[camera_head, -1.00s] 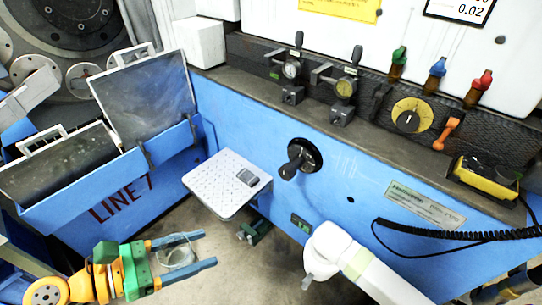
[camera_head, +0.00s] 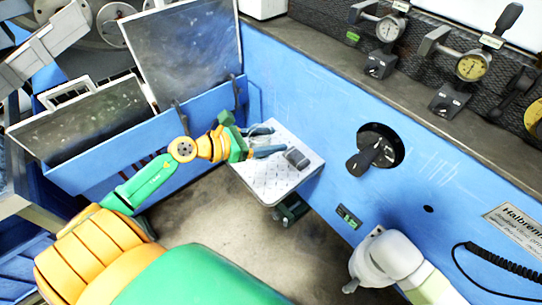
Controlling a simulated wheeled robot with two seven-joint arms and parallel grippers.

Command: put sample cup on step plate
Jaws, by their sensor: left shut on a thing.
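The step plate (camera_head: 262,182) is a pale, dotted square plate sticking out from the blue machine front, near the middle of the camera_head view. My left gripper (camera_head: 265,140) reaches in from the left over the plate's back left part. It is shut on the sample cup (camera_head: 261,130), a small clear cup that shows faintly between the two blue-grey fingers. The cup is mostly hidden by the fingers, and I cannot tell whether it touches the plate. My right gripper is not in view.
A small dark grey block (camera_head: 297,158) lies on the plate, just right of the fingertips. A black knob (camera_head: 372,155) sticks out of the blue front to the right. A white rounded fitting (camera_head: 388,258) stands at lower right. Blue bins (camera_head: 110,165) are at left.

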